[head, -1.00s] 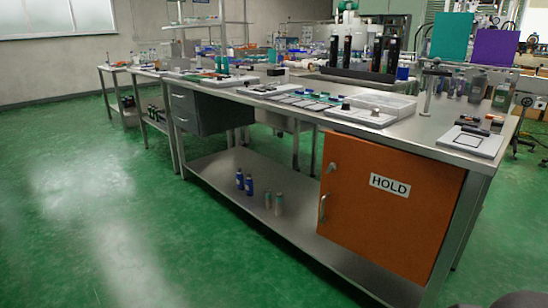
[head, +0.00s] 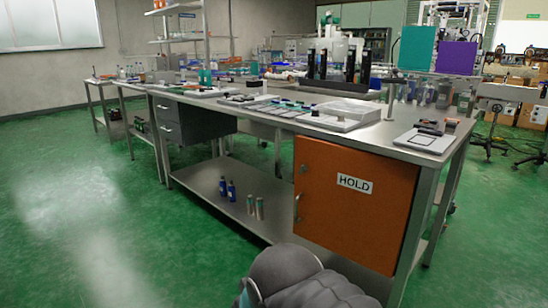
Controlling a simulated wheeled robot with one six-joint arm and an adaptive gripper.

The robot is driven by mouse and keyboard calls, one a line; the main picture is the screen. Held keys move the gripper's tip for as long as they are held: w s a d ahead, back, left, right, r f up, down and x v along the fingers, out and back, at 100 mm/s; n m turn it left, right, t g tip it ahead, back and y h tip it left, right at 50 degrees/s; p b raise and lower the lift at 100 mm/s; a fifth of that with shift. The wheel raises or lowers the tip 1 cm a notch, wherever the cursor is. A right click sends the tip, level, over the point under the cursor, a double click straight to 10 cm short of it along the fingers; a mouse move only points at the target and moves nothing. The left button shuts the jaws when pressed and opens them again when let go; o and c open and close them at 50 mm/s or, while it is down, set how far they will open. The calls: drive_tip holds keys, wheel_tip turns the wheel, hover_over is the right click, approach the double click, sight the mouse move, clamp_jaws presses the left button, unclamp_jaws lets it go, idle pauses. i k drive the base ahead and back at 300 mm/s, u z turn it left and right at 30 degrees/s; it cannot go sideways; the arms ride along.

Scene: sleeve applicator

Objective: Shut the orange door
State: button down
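The orange door (head: 352,205) is at the right end of the steel workbench, under its top. It carries a white HOLD label (head: 354,184) and a silver handle (head: 298,207) near its left edge. Its broad face is turned towards me. I cannot tell from this angle whether a gap stands between the door and its cabinet. Rounded grey links of my arm show at the bottom, in front of the bench and covering part of the view below the door. My gripper is not in view.
The workbench (head: 262,118) has a lower shelf (head: 210,190) with blue bottles (head: 227,190) and pale bottles (head: 255,207) left of the door. A grey drawer unit (head: 185,122) hangs further left. The green floor in front and left is clear.

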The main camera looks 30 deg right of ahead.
sight(354, 204)
drive_tip(key=i, duration=0.9)
drive_tip(key=z, duration=1.8)
